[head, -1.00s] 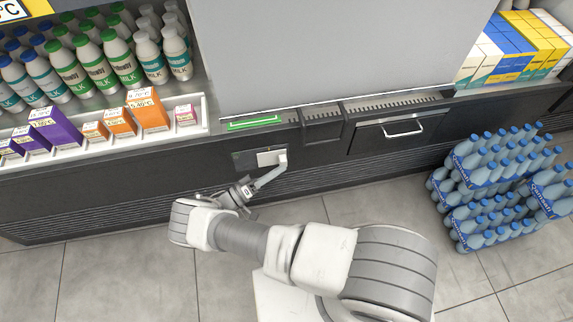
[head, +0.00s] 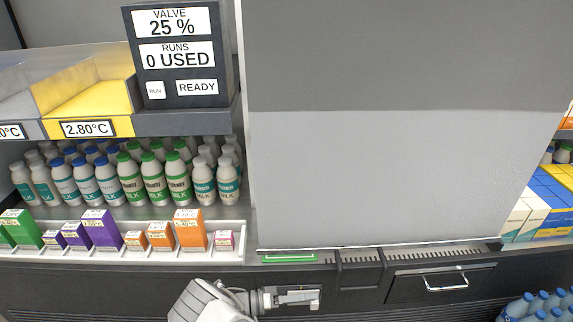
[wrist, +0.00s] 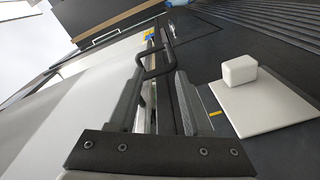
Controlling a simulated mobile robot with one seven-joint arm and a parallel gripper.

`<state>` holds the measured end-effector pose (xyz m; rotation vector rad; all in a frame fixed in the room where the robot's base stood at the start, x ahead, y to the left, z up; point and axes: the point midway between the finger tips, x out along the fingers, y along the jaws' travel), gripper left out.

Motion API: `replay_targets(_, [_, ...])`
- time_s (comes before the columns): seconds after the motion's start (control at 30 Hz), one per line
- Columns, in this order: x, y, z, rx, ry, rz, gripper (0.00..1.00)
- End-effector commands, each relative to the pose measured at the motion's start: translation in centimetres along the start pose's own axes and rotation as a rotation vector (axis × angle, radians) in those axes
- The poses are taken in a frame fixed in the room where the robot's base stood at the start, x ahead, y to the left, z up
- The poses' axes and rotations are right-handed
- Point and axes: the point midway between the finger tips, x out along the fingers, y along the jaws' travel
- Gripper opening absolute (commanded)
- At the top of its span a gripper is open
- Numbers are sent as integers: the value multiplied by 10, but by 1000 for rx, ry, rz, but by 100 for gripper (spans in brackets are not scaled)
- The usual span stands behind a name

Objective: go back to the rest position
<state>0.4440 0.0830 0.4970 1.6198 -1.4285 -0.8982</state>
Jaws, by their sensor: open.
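My gripper (head: 285,297) is low in the head view, in front of the counter's dark front panel, with part of my arm cut off by the bottom edge. In the wrist view my gripper (wrist: 158,88) has its two dark fingers apart. A dark bent bar shows between and beyond the fingers; I cannot tell whether it touches them. No loose object is held. A white plate with a white block (wrist: 239,70) on it lies to the right of the fingers on a dark panel with a small yellow mark.
A dark display box (head: 178,55) reads valve 25 %, runs 0 used, ready. Milk bottles (head: 153,180) and small priced boxes (head: 100,229) stand at left. A large grey panel (head: 400,140) fills the middle. A drawer handle (head: 446,283) and blue bottles (head: 540,303) are at right.

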Motion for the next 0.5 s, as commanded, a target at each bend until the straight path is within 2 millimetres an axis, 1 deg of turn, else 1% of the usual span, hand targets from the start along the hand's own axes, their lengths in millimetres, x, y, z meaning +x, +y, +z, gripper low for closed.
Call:
replay_targets(0.03, [1, 11, -10, -13, -59, -25, 50])
replay_targets(0.2, [5, 46, -33, -76, -232, -121, 50])
replay_targets(0.37, [11, 80, -52, -126, -372, -234, 50])
replay_targets(0.5, [16, 113, -66, -160, -476, -347, 50])
